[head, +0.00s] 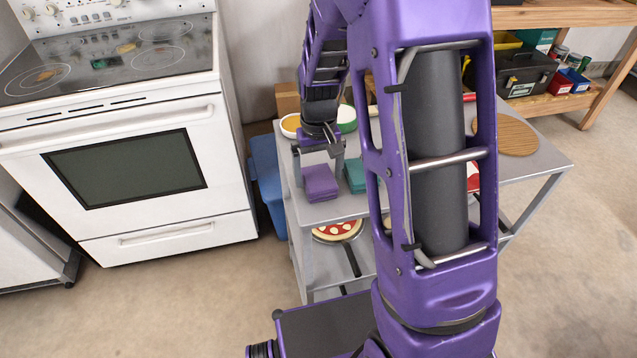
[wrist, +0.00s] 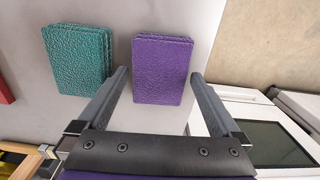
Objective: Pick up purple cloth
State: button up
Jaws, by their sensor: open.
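The purple cloth (head: 320,182) is a folded, textured stack on the left end of the grey cart's top. In the wrist view the purple cloth (wrist: 162,70) lies ahead of my gripper, in line with the gap between the fingers. My gripper (head: 321,150) is above and close to the cloth. In the wrist view my gripper (wrist: 158,78) is open, with one finger toward each side of the cloth and nothing held. I cannot tell the exact height gap.
A teal cloth stack (wrist: 76,60) lies close to the left of the purple one in the wrist view. The grey cart (head: 515,165) also holds a round wooden board (head: 505,137). A white stove (head: 130,150) and a blue bin (head: 267,185) stand left of the cart.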

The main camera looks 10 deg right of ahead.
aim_at(319, 177)
jog(key=shift+f, duration=0.25)
jog(key=c, duration=1.1)
jog(key=shift+r, duration=0.15)
notch_tip(319, 177, up, 10)
jog(key=shift+f+p, duration=0.1)
jog(key=shift+p, duration=0.9)
